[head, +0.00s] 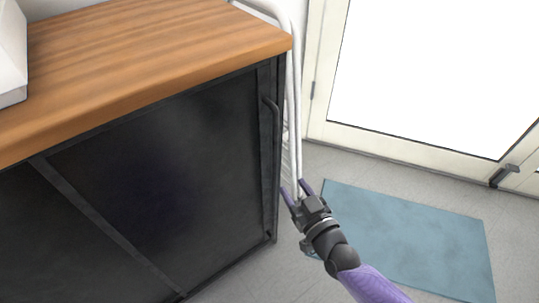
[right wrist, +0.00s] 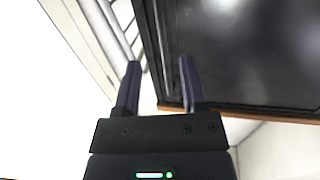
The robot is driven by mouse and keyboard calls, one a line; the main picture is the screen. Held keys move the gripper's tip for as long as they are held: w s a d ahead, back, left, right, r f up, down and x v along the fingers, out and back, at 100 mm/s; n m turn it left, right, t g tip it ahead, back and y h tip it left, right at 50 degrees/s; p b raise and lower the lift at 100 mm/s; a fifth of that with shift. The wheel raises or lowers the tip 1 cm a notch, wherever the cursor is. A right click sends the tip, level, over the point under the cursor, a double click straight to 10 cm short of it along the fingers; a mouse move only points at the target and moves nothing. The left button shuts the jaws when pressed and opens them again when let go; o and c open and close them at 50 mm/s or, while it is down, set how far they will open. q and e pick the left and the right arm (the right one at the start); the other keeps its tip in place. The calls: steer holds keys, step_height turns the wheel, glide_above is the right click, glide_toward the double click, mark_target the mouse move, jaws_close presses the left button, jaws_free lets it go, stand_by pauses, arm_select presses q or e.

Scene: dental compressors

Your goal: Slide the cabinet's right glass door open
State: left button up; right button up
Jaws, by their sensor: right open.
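The cabinet has a wooden top (head: 150,50) and dark doors in a black frame. Its right glass door (head: 170,150) looks closed, with a dark vertical bar handle (head: 271,120) near its right edge. My right gripper (head: 293,186) is open and empty, just right of the cabinet's right front edge and below the middle of the handle. In the right wrist view, the open fingers (right wrist: 159,63) point toward the cabinet's edge, and the dark door (right wrist: 250,50) fills the upper right. No contact with the handle shows. My left gripper is out of view.
White metal tubing (head: 292,95) stands close beside the cabinet's right side. A blue mat (head: 420,240) lies on the grey floor to the right. A pale glazed door (head: 400,145) with a dark handle (head: 504,175) is behind. A white object (head: 10,55) sits on the cabinet top.

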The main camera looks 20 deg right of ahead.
mark_target(276, 162)
steer(key=w+b, duration=0.1)
steer(key=w, duration=0.2)
steer(key=w+a+b, duration=0.1)
steer(key=w, duration=0.2)
steer(key=w+b, duration=0.1)
steer(key=w, duration=0.1)
steer(key=shift+w+a+r+b, duration=0.15)
steer(key=shift+w+a+b, duration=0.2)
steer(key=shift+w+b, duration=0.05)
steer(key=shift+w+r, duration=0.1)
steer(key=shift+w, duration=0.15)
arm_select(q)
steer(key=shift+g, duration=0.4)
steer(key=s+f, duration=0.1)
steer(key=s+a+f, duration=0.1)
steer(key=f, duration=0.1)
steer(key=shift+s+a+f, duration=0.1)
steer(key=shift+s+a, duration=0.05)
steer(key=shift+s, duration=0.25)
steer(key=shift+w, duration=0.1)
arm_select(e)
jaws_close()
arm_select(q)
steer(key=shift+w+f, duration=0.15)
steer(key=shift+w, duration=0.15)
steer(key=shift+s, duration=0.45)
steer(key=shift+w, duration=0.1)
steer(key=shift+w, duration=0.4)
